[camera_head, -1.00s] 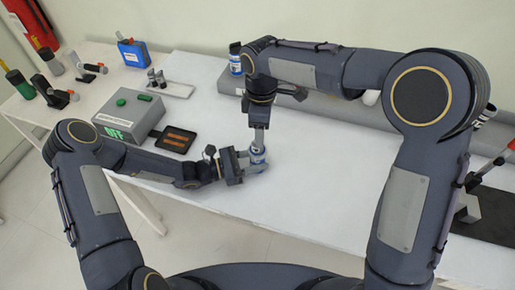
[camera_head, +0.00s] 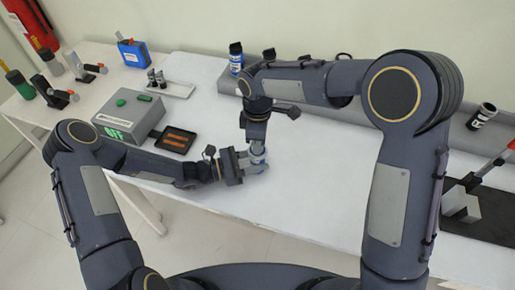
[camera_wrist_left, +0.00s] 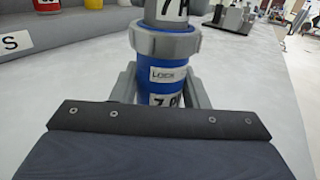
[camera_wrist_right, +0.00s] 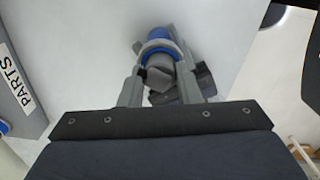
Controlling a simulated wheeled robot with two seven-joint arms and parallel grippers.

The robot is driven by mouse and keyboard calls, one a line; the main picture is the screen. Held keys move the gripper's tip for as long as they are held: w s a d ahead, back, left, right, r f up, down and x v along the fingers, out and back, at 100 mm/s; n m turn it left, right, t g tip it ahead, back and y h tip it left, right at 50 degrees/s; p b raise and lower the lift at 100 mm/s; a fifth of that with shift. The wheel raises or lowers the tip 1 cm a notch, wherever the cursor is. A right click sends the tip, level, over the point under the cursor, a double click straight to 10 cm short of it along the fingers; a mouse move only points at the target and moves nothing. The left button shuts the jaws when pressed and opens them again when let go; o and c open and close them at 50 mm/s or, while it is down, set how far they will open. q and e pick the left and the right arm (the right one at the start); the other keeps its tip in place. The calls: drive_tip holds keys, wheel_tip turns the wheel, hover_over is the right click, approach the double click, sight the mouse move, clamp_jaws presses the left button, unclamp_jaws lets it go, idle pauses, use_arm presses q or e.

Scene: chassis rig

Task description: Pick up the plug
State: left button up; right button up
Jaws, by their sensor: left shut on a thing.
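A blue cylindrical connector part (camera_wrist_left: 166,75) with a grey collar and a LOCK label stands roughly upright in the left wrist view. My left gripper (camera_head: 258,160) is shut on it, one finger on each side, above the white table. A grey piece marked 7A (camera_wrist_left: 170,8), which looks like the plug, sits directly on top of it. In the right wrist view the grey piece (camera_wrist_right: 160,76) lies between the fingers of my right gripper (camera_wrist_right: 162,70), with blue beyond it. Whether these fingers press on it is unclear. The joint between the pieces is partly hidden.
A grey PARTS rack (camera_wrist_right: 20,85) runs along the back, holding a blue-capped part (camera_head: 236,58) and a dark labelled part (camera_head: 481,115). A grey box reading OFF (camera_head: 128,118) and a dark tray (camera_head: 176,138) stand left. The table's middle is fairly clear.

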drive_tip(key=shift+c, duration=1.4)
wheel_tip(320, 180, up, 10)
use_arm(q)
drive_tip(key=o, duration=1.2)
drive_tip(key=shift+o, duration=0.2)
drive_tip(key=v, duration=1.1)
drive_tip(key=shift+s+a+r, duration=0.1)
drive_tip(key=shift+s+a, duration=0.05)
drive_tip(key=shift+a, duration=0.35)
